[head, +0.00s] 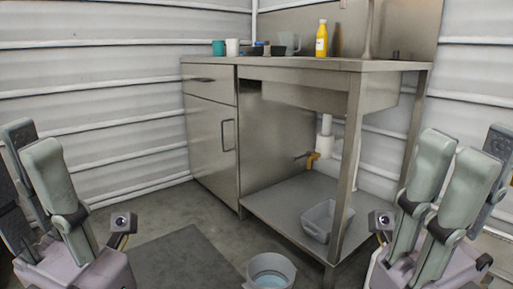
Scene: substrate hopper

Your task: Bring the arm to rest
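My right gripper (465,185) stands at the right edge of the head view, its grey-green fingers pointing up from a pinkish-grey palm. The fingers are straight and spread, with nothing between them. My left gripper (38,185) stands at the left edge in a similar upright pose, partly cut off by the frame. Its fingers are also straight, and I see nothing held in it. Both grippers are in front of the steel counter and appear clear of it.
A steel counter (285,66) with a lower shelf stands ahead. On top are a yellow bottle (321,40), a teal cup (218,47) and a white cup (232,47). A grey tub (322,217) sits on the shelf. A bucket (270,272) stands on the floor beside a dark mat (175,262).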

